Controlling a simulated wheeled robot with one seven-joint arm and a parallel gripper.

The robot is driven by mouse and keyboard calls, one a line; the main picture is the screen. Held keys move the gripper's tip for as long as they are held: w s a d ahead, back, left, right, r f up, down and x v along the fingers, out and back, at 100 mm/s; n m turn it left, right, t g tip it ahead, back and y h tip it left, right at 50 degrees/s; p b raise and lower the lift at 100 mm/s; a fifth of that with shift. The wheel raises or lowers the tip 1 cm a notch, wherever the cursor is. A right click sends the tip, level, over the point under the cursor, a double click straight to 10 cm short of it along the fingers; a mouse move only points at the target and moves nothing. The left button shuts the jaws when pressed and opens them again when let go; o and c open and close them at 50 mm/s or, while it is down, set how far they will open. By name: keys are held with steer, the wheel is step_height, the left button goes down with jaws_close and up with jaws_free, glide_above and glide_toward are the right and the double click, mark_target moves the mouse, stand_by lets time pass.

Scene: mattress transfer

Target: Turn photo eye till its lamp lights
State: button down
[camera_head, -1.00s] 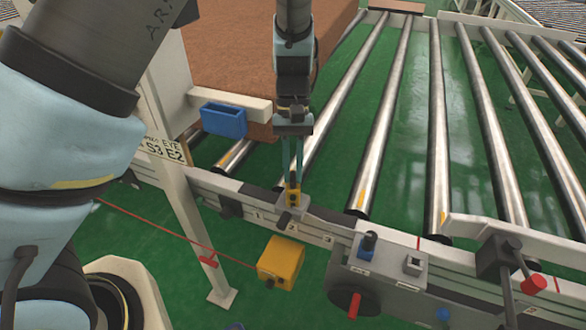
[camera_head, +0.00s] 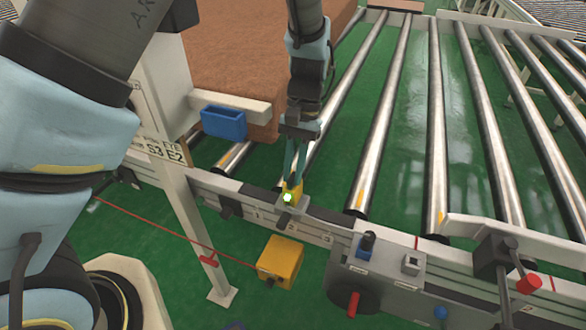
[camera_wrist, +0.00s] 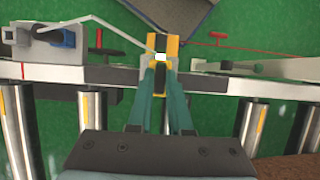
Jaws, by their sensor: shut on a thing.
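The photo eye (camera_head: 294,190) is a small yellow block on a grey bracket at the conveyor's near rail. A bright white-green lamp (camera_head: 287,198) glows on its face. My gripper (camera_head: 297,178) comes down from above with its two teal fingers shut on the photo eye. In the wrist view the fingers (camera_wrist: 161,75) close on the yellow photo eye (camera_wrist: 165,46), and a bright white spot shows on it. The fingertips hide part of its sides.
A big brown block (camera_head: 250,60) lies on the rollers behind. A blue bin (camera_head: 223,122) hangs at the left. A yellow box (camera_head: 280,262) with a red cord sits below the rail. A grey control box (camera_head: 385,270) with knobs is to the right.

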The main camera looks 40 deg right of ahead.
steer(key=c, duration=0.8)
jaws_free()
steer(key=shift+c, duration=0.2)
steer(key=b+v, duration=0.2)
steer(key=v, duration=0.8)
steer(key=shift+r, duration=0.4)
steer(key=shift+w, duration=0.1)
